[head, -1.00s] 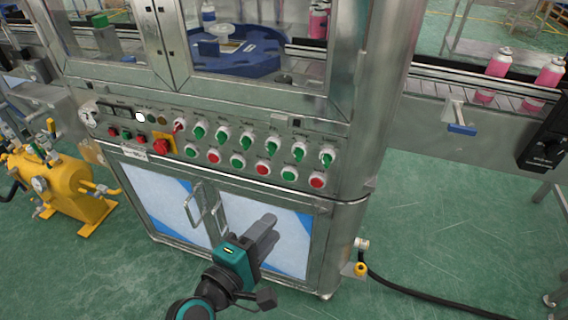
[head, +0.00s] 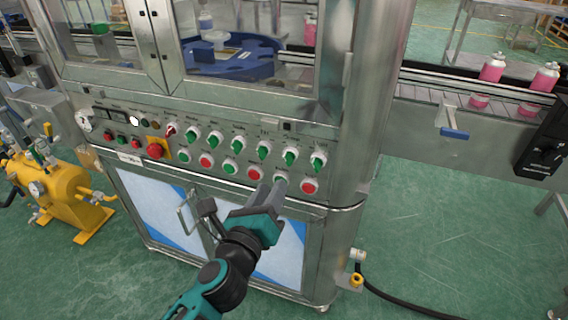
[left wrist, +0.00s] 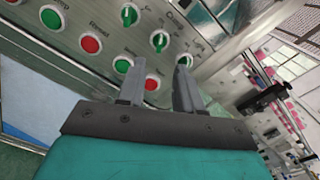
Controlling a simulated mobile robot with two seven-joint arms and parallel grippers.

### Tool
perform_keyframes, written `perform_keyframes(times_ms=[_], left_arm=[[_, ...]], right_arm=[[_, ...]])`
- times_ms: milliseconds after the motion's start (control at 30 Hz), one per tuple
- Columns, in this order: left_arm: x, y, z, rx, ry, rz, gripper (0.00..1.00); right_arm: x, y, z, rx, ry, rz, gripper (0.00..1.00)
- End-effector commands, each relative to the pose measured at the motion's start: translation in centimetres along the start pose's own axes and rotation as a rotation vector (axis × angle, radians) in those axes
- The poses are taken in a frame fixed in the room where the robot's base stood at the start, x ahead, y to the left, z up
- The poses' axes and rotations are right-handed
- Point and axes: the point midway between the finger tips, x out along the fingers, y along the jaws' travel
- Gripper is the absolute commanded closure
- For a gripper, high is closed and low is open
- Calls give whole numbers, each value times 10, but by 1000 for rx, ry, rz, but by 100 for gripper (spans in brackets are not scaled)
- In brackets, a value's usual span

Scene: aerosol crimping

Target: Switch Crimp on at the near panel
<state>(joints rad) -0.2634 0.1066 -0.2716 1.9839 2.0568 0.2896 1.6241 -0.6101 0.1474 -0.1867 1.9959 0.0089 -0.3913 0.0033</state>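The near panel (head: 110,150) is on the front of the steel machine. It has a row of rotary switches, one red-handled switch (head: 170,130) at the left and several green ones (head: 239,143) to its right. My left gripper (head: 272,190) is at the lower right of the panel, in front of the button row. In the left wrist view its fingers (left wrist: 158,75) are apart with nothing between them, pointing toward the right-end green switches (left wrist: 160,40). My right gripper is not in view.
Green and red push buttons (head: 255,173) sit below the switches. A red emergency knob (head: 155,150) on yellow is at the left. Cabinet doors with handles (head: 188,212) are below. A yellow pump (head: 65,190) stands left. A conveyor with pink cans (head: 492,68) is at right.

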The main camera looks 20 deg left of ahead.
Motion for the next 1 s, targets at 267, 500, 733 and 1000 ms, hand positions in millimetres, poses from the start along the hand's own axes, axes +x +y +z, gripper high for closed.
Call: perform_keyframes(times_ms=[267, 500, 733, 1000], left_arm=[[50, 0, 1, 3, -2, -1, 65], [80, 0, 0, 4, -1, -1, 65], [88, 0, 0, 3, 0, 0, 65], [88, 0, 0, 3, 0, 0, 71]], right_arm=[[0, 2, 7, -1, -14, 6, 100], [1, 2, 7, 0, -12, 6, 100], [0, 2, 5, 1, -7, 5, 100], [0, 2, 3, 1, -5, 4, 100]])
